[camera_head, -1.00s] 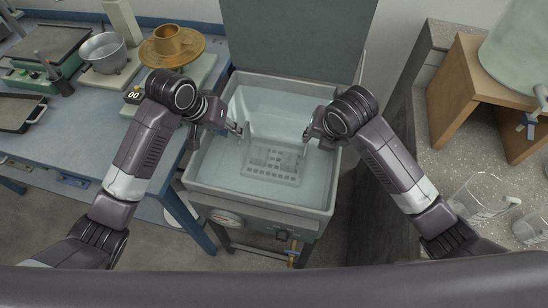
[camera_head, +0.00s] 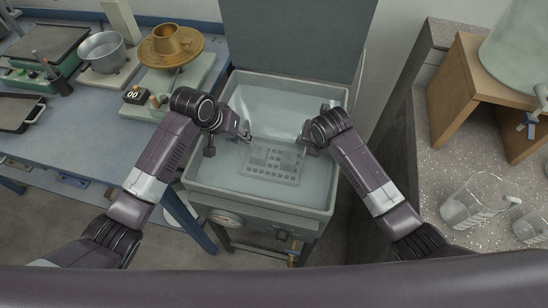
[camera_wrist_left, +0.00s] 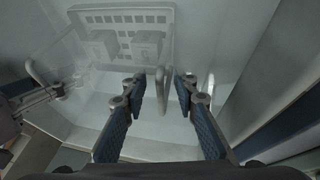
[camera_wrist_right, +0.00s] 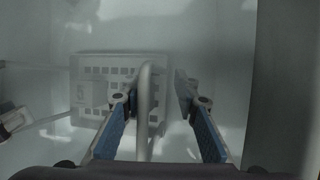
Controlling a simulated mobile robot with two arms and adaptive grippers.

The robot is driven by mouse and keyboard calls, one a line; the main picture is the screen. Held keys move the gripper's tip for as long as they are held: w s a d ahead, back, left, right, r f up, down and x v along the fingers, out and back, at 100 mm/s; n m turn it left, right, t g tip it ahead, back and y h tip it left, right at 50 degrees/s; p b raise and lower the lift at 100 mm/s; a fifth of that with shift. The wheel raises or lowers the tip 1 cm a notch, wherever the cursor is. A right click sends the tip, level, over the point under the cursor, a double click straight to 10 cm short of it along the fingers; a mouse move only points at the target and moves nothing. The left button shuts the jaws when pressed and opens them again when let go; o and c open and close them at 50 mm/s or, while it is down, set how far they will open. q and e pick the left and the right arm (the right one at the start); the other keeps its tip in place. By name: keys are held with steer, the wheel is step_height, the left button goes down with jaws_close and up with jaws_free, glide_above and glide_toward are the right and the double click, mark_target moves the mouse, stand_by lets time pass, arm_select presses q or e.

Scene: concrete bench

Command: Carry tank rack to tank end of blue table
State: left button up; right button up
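The tank rack (camera_head: 272,177) is a pale grey perforated tray lying in the clear water of the grey tank (camera_head: 201,180). Two small blocks sit on it in the left wrist view (camera_wrist_left: 125,15). My left gripper (camera_head: 246,136) is open above the rack's left side; a thin upright handle (camera_wrist_left: 163,92) stands between its parted fingers. My right gripper (camera_head: 303,141) is above the right side. In the right wrist view its fingers are apart around another upright handle (camera_wrist_right: 146,105). Neither gripper visibly closes on a handle.
The blue table (camera_head: 90,135) stands to the left. It holds a gold cup (camera_head: 172,40) on a plate, a metal bowl (camera_head: 101,47), a small display box (camera_head: 135,95) and hotplates. A raised grey panel backs the tank.

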steer(key=shift+w+f, duration=0.1)
arm_select(q)
jaws_close()
arm_select(e)
steer(key=c, duration=0.8)
jaws_close()
arm_select(q)
steer(key=shift+a+f, duration=0.1)
steer(key=shift+w, duration=0.15)
arm_select(e)
steer(key=shift+w+r, duration=0.15)
steer(key=shift+r, duration=0.2)
